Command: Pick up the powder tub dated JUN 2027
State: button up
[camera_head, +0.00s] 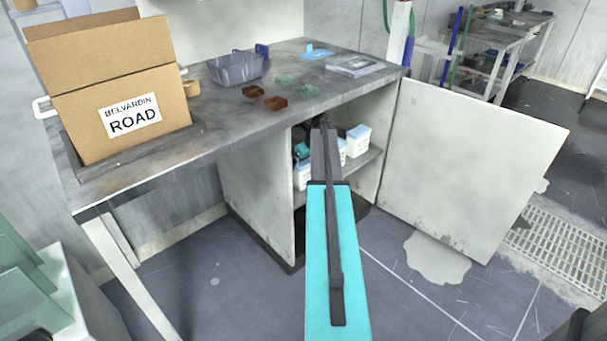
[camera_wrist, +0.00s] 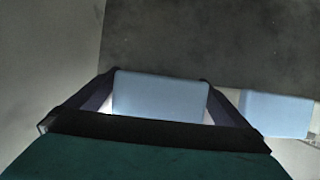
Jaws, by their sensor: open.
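Several white powder tubs with pale blue lids stand on the shelf inside the open cabinet in the head view: one at the right (camera_head: 357,141), one at the lower left (camera_head: 303,178), another partly hidden behind my arm. No date is readable. In the wrist view, my gripper (camera_wrist: 157,82) is open, its dark fingers on either side of a tub with a pale blue lid (camera_wrist: 161,97). I cannot tell whether they touch it. A second blue-lidded tub (camera_wrist: 275,113) stands to the right, just outside the right finger. My arm hides most of the gripper in the head view.
The cabinet door (camera_head: 470,165) stands open to the right. The worktop (camera_head: 225,128) above bears a cardboard box (camera_head: 110,75), a grey bin (camera_head: 238,69) and small brown and green dishes. Cabinet walls and worktop closely bound my arm.

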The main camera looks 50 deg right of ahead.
jog(key=c, duration=1.6)
jog(key=shift+r, duration=0.25)
jog(key=shift+c, duration=0.2)
jog(key=shift+r+p, duration=0.15)
jog(key=shift+p, duration=0.15)
jog(key=s+a+p, duration=0.1)
jog(key=s+p, duration=0.1)
jog(key=s, duration=1.6)
jog(key=shift+a, duration=0.1)
